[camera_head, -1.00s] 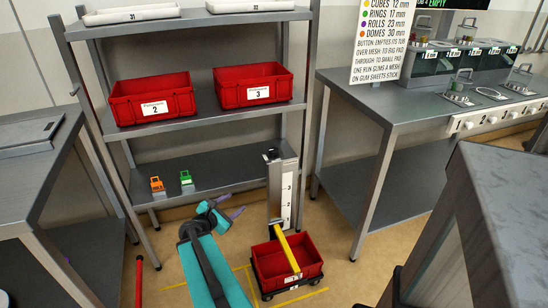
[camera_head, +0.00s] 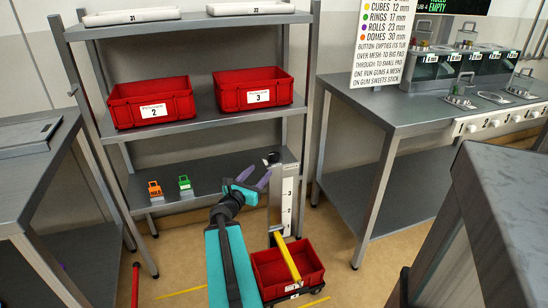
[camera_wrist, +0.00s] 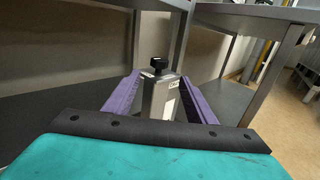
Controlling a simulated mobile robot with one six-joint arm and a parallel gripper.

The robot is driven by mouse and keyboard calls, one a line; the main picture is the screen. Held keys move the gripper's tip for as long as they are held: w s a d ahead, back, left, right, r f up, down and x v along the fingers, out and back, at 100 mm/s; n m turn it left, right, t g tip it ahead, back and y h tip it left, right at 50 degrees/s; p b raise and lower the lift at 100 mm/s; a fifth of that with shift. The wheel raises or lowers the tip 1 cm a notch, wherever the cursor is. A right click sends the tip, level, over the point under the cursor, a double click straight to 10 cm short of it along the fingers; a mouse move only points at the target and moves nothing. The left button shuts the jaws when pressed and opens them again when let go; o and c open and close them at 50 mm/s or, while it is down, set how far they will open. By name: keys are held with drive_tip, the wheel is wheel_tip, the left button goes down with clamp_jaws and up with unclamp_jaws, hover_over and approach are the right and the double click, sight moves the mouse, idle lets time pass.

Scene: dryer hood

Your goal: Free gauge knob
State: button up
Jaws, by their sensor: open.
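The gauge is a grey post (camera_head: 284,205) with a white number scale, standing behind a red crate on the floor. Its black knob (camera_head: 272,157) sits on top of the post. In the wrist view the knob (camera_wrist: 159,66) and post (camera_wrist: 160,97) show ahead, in line with the gap between my purple fingers. My gripper (camera_head: 254,176) is open and empty, just left of the post's top and a little below the knob. The fingers (camera_wrist: 160,88) appear short of the knob, with no contact visible. A yellow bar (camera_head: 288,256) runs from the post's foot over the crate.
The red crate (camera_head: 308,276) stands on a dark wheeled base. A metal shelf (camera_head: 215,120) behind holds red bins, with an orange (camera_head: 155,189) and a green item (camera_head: 185,183) on its lower board. A workbench (camera_head: 400,105) stands right. Tables flank both sides.

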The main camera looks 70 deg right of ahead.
sight(272, 158)
drive_tip(key=shift+d+f+b, duration=0.15)
drive_tip(key=shift+d+b, duration=0.05)
drive_tip(key=shift+b, duration=0.25)
drive_tip(key=shift+s+d+b, duration=0.25)
drive_tip(key=shift+d+b, duration=0.55)
drive_tip(key=shift+d, duration=1.4)
drive_tip(key=shift+s+d+b, duration=0.2)
drive_tip(key=shift+d+b, duration=0.65)
drive_tip(key=shift+d, duration=1.4)
drive_tip(key=shift+s+d+b, duration=0.25)
drive_tip(key=shift+d+b, duration=0.55)
drive_tip(key=shift+d, duration=1.4)
drive_tip(key=c, duration=1)
